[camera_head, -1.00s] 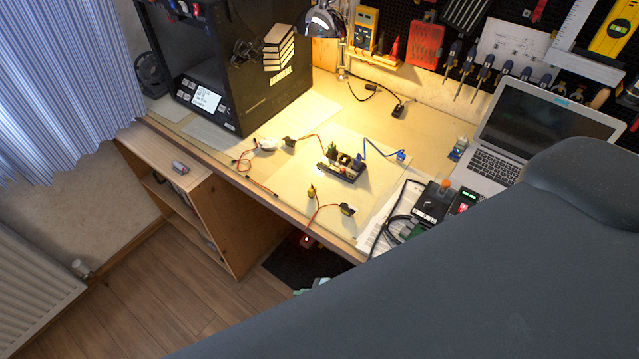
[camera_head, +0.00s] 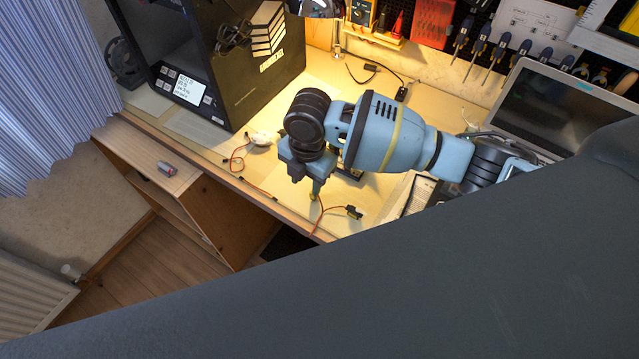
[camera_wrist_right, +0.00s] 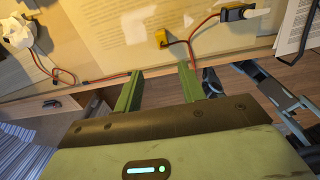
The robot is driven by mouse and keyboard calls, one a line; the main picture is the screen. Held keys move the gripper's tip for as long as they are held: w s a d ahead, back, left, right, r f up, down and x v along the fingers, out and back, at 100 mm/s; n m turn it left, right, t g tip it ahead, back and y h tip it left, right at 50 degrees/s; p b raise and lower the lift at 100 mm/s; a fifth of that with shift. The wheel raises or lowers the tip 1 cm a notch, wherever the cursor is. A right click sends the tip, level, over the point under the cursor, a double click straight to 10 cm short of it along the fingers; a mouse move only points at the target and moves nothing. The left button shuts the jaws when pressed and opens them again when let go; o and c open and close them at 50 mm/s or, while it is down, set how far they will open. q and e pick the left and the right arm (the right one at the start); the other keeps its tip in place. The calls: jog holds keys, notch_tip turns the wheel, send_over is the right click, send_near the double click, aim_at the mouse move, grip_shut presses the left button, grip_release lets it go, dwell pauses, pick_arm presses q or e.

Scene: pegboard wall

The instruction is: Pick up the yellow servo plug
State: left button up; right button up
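The yellow servo plug (camera_wrist_right: 161,38) lies on the desk in the right wrist view, with a red-brown cable running to a small black servo (camera_wrist_right: 236,13). My right gripper (camera_wrist_right: 159,74) is open and empty, its two green fingers spread. The plug is ahead of the fingertips, roughly between them and apart from them. In the head view my right gripper (camera_head: 313,178) hangs over the desk's front part, close to the plug (camera_head: 317,191), which it partly hides. The servo (camera_head: 353,212) lies right of the plug there. My left gripper is not in view.
The desk's front edge (camera_head: 262,203) runs just in front of the plug. Another cable (camera_head: 240,163) and a white item (camera_head: 262,139) lie to the left. A black printer-like box (camera_head: 240,80) stands behind left, a laptop (camera_head: 540,105) at right. My arm hides the desk's middle.

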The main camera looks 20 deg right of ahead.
jog(key=shift+w+d+r+n+h, duration=0.15)
jog(key=shift+w+d+r, duration=0.2)
jog(key=shift+d, duration=0.15)
jog(key=shift+w+d+r+n+h, duration=0.15)
jog(key=shift+w+d+r, duration=0.05)
jog(key=shift+d+r, duration=0.2)
jog(key=shift+s+f, duration=0.1)
jog(key=shift+f, duration=1.05)
jog(key=shift+d+f, duration=0.15)
jog(key=shift+f, duration=2.6)
jog(key=shift+c, duration=0.3)
grip_shut()
